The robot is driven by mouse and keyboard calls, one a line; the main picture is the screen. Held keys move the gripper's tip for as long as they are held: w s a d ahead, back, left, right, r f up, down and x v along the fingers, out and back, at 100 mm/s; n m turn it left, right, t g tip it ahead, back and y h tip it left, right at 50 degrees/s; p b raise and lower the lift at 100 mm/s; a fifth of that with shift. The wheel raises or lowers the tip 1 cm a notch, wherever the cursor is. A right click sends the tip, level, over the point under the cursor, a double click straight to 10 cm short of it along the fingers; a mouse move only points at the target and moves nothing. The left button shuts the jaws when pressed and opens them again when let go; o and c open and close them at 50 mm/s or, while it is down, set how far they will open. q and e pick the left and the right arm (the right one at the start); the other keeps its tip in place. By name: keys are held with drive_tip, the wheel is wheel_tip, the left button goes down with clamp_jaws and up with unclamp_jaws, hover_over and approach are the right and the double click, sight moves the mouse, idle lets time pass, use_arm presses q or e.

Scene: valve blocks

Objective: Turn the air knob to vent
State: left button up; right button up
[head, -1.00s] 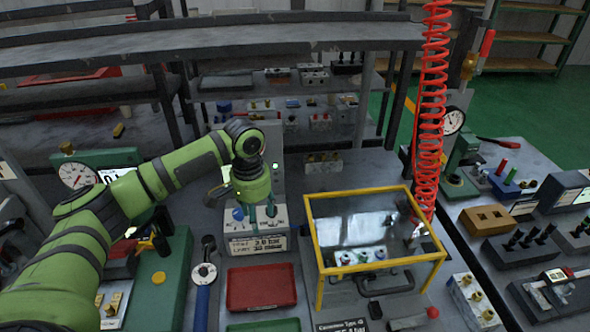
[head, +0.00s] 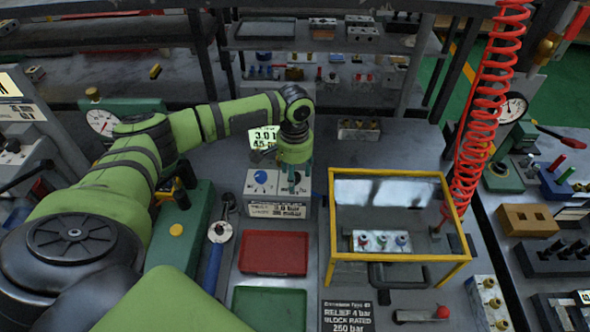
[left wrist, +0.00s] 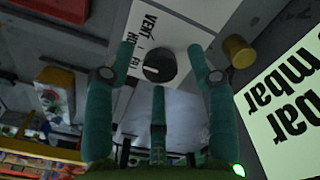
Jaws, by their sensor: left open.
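The air knob (left wrist: 160,66) is a round black knob with a short white mark, on a white panel lettered VENT, HOLD and FILL. I cannot tell surely which word the mark points to. My left gripper (left wrist: 160,60) is open, its teal fingers spread around the knob with visible gaps beside it. In the head view the left gripper (head: 294,184) reaches down over the right part of the white control box (head: 276,210), and hides the black knob there. A blue knob (head: 261,177) sits on the box's left part. My right gripper is not in view.
A lit pressure display (head: 264,136) stands behind the box. A yellow-framed clear guard (head: 330,230) stands close on the right. A red tray (head: 273,253) lies in front, and a blue-handled wrench (head: 216,262) lies to its left. A brass fitting (left wrist: 238,50) is near the fingers.

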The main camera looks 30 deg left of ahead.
use_arm(q)
clamp_jaws()
drive_tip(key=shift+s+r+m+p, duration=0.1)
drive_tip(key=shift+r+m+p, duration=0.05)
drive_tip(key=shift+m+p, duration=2.4)
drive_tip(key=shift+m, duration=0.55)
drive_tip(key=shift+f+m+p, duration=0.2)
drive_tip(key=shift+m+p, duration=0.3)
drive_tip(key=shift+m, duration=0.9)
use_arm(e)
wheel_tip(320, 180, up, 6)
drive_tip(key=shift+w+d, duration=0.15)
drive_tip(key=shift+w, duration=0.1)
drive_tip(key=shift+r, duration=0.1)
